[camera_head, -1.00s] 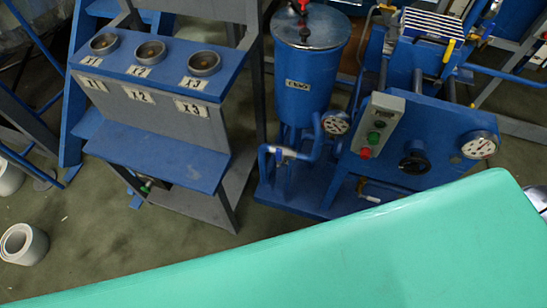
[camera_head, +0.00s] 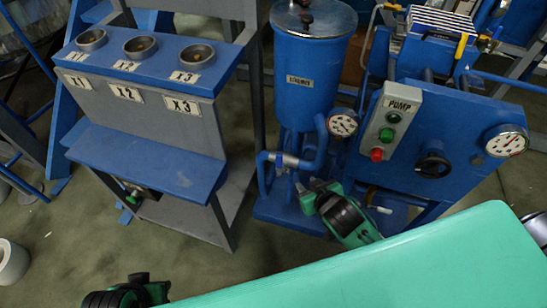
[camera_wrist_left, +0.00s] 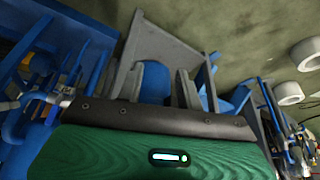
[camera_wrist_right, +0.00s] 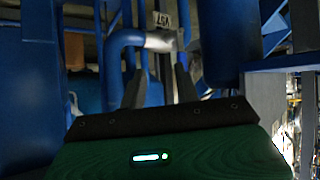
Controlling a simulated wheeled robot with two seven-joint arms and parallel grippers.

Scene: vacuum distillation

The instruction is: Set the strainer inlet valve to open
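The strainer (camera_head: 308,75) is a blue tank with a grey lid, right of centre in the head view. The pipe and fitting show in the right wrist view (camera_wrist_right: 160,41) under a small tag (camera_wrist_right: 161,19). I cannot make out the valve handle or its setting. My right gripper (camera_head: 308,196) is just below the pipe; its fingers (camera_wrist_right: 160,88) are apart and empty. My left gripper shows only partly at the bottom left; in its wrist view its fingers (camera_wrist_left: 158,84) are apart.
A pump panel (camera_head: 390,120) with green and red buttons, gauges (camera_head: 507,141) and a black handwheel (camera_head: 433,165) stands right of the strainer. A blue rack (camera_head: 150,150) labelled X1, X2, X3 stands left. A large green surface, probably mine, fills the lower right.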

